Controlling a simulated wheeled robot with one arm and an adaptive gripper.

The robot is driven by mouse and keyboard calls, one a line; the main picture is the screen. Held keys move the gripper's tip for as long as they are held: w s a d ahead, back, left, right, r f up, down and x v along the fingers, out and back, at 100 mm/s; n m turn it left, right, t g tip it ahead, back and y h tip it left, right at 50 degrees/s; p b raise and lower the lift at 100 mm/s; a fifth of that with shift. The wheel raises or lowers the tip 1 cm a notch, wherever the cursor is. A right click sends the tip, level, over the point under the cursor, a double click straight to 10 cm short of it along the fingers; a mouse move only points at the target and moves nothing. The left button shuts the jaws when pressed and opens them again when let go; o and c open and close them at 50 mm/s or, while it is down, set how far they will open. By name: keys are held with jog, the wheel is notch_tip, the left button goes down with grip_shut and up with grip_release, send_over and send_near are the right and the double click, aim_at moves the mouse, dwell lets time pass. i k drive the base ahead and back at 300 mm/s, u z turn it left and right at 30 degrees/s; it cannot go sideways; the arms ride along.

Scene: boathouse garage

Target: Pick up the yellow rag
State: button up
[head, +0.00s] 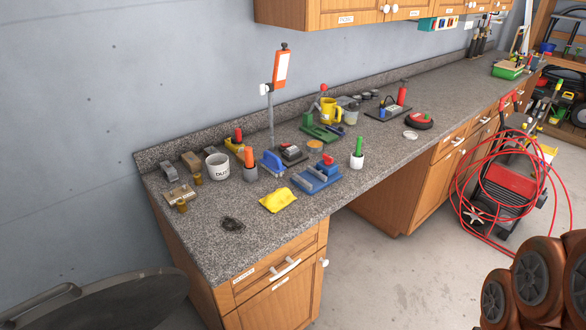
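The yellow rag (278,200) lies crumpled and flat on the speckled grey countertop (205,238), near its front edge and above the wooden drawer front. It is in full view with nothing on top of it. A blue-and-grey tool (316,178) sits just behind and to the right of it, close by. My gripper is not in view, so its state does not show.
A dark crumpled patch (232,224) lies left of the rag. Behind stand a white mug (217,166), an orange-handled tool in a grey holder (250,164) and a green-handled one in a white cup (357,153). A red hose machine (507,185) stands on the floor right.

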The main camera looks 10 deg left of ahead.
aim_at(275, 201)
jog(key=i, duration=0.9)
jog(key=u, duration=2.05)
jog(key=i, duration=0.5)
jog(key=z, duration=0.05)
